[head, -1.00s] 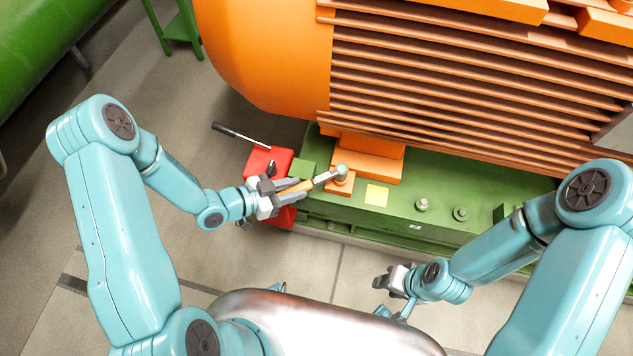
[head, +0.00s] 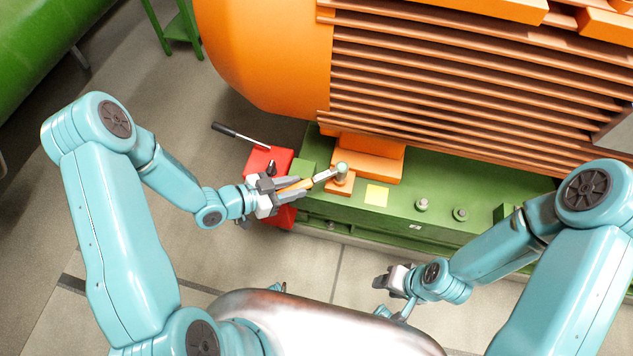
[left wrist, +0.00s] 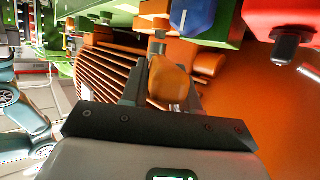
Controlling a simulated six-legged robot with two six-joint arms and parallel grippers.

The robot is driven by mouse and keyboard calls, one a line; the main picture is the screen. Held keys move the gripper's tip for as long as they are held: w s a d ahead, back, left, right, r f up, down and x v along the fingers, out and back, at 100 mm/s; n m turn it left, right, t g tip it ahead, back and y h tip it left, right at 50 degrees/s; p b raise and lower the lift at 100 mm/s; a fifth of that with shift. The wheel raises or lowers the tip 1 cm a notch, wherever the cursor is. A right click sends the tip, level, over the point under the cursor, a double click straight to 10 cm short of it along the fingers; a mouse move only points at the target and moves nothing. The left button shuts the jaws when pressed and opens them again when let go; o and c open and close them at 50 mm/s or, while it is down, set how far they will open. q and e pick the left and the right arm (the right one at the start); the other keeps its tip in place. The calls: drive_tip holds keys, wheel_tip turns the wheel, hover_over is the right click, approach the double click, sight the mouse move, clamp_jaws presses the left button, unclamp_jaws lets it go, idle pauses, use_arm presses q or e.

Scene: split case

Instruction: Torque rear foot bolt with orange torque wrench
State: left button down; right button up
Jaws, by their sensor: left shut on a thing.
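My left gripper (head: 290,191) is shut on the orange handle of the torque wrench (head: 298,187). The wrench's grey shaft and round head point right, with the head over the orange motor foot (head: 343,187) at the near left corner. The head hides the rear foot bolt, so I cannot tell how fully it is seated. In the left wrist view the orange handle (left wrist: 168,84) shows between the fingers, with a grey metal part beyond it. My right gripper (head: 382,281) hangs empty over the floor, in front of the green base; its jaw opening is unclear.
A red box (head: 284,217) stands just behind my left gripper, with a dark-handled bar (head: 238,134) by it. The green base (head: 400,208) carries a yellow square (head: 377,195) and two upright bolts (head: 422,204). The orange motor (head: 262,50) rises behind.

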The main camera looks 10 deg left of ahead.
use_arm(q)
drive_tip(key=shift+r+p, duration=1.05)
drive_tip(key=shift+r, duration=0.45)
